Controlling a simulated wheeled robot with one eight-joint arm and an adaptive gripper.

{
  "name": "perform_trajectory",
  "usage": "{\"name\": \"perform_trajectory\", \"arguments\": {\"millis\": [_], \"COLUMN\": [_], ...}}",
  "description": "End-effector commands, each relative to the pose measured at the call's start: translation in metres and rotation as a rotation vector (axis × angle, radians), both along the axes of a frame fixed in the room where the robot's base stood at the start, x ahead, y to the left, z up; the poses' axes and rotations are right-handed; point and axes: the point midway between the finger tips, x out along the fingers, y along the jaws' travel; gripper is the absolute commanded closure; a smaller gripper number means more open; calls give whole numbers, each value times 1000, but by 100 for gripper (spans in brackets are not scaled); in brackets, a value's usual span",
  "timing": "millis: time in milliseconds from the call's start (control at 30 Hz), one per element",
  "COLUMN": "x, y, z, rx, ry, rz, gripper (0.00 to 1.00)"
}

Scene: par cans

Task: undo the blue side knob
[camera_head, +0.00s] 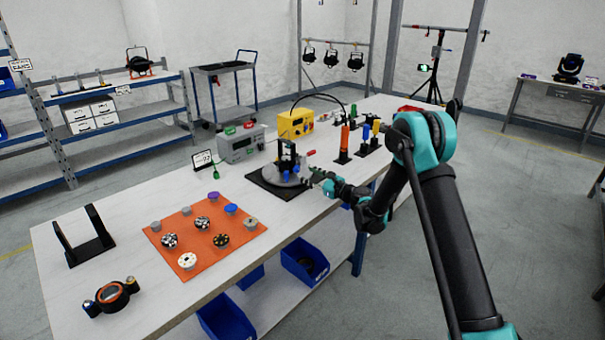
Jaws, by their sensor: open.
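A dark fixture with a round grey part (279,177) stands on a black square base (262,184) near the middle of the table. Black uprights and small blue parts (285,166) show on it. They are too small to tell which one is the blue side knob. My gripper (318,178) is at the right side of this fixture, coming in from the right. It is open. At this size I cannot tell whether its fingers touch the fixture or are around a knob.
An orange mat (182,252) with several knobs lies to the left. A grey box (239,146) and a yellow box (295,124) stand behind the fixture. Upright coloured tools (345,143) stand to the right, close to my arm. The table's (150,205) front-left surface has free room.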

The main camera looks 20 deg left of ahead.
Motion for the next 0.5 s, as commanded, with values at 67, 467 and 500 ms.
{"name": "perform_trajectory", "arguments": {"millis": [67, 467, 500], "x": [-7, -28, -29], "y": [-17, -66, -68], "z": [0, 0, 0], "rx": [0, 0, 0], "ry": [0, 0, 0], "rz": [-2, 0, 0], "gripper": [52, 52, 52]}}
